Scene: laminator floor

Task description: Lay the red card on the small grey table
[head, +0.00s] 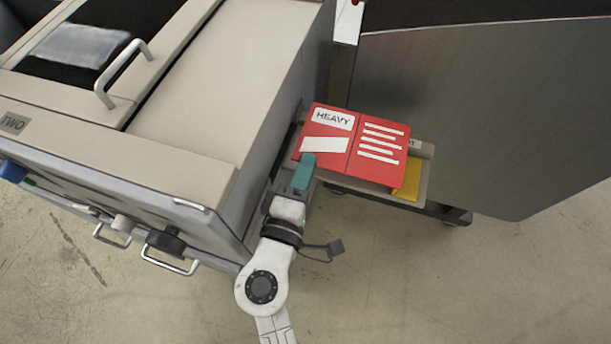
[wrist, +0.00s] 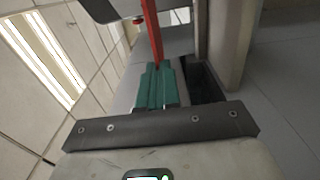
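The red card (head: 345,147), with a white "HEAVY" label and white stripes, is in the middle of the head view. My gripper (head: 305,165) has teal fingers at the card's lower left edge. In the wrist view the card (wrist: 152,32) shows as a thin red strip between the closed teal fingertips (wrist: 157,72). A small light grey surface (head: 424,182), which looks like the small table, lies beneath the card in the head view. The card hides most of its top. I cannot tell whether the card touches it.
A yellow item (head: 411,180) shows on the small surface under the card's right edge. A large beige machine (head: 215,75) marked "TWO" stands close on the left. A big grey metal panel (head: 500,110) stands on the right. The concrete floor (head: 420,285) in front is clear.

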